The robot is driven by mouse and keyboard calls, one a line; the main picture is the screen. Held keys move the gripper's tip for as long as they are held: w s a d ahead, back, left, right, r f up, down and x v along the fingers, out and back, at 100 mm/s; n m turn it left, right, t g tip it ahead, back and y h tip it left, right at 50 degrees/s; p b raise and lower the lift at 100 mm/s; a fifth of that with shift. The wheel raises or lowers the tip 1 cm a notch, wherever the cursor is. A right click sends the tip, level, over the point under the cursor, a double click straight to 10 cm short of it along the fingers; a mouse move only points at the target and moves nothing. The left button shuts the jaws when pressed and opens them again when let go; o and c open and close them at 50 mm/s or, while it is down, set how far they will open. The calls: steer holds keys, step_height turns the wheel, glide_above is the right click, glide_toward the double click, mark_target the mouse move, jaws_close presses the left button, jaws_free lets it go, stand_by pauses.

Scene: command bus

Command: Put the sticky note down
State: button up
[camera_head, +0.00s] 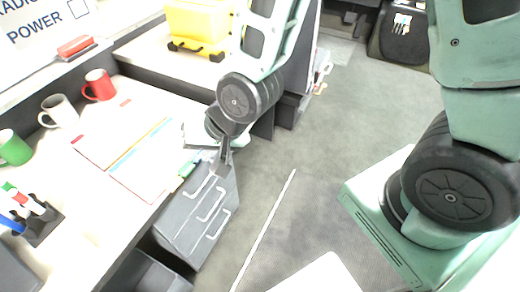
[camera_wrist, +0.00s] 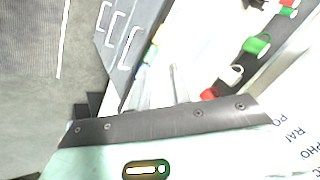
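My gripper (camera_head: 224,154) is over the front edge of the desk, just above the grey drawer unit. Its dark fingers look close together, but I cannot tell whether they are shut or hold anything. No sticky note can be made out for certain. Small yellow, green and blue strips (camera_head: 186,170) lie at the desk edge, just left of my gripper; the wrist view also shows these strips (camera_wrist: 150,54). The desk (camera_head: 98,214) is white, with papers (camera_head: 142,172) bearing red, blue and orange edges beside the strips.
Red (camera_head: 100,85), white (camera_head: 60,111) and green (camera_head: 14,148) mugs stand along the back of the desk. A pen holder (camera_head: 42,226) is at the left. The grey drawer unit (camera_head: 180,232) stands below the desk edge. A yellow case (camera_head: 198,22) sits beyond.

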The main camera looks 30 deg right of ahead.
steer(key=s+d+r+n+g+h, duration=0.2)
steer(key=s+d+r+n, duration=0.1)
steer(key=s+r+n, duration=0.2)
steer(key=s+d+r+n+g+h, duration=0.2)
steer(key=s+r+n, duration=0.3)
steer(key=s, duration=0.3)
steer(key=shift+s+d+r+g, duration=0.2)
steer(key=shift+s+d+g, duration=0.1)
steer(key=shift+d, duration=0.55)
jaws_close()
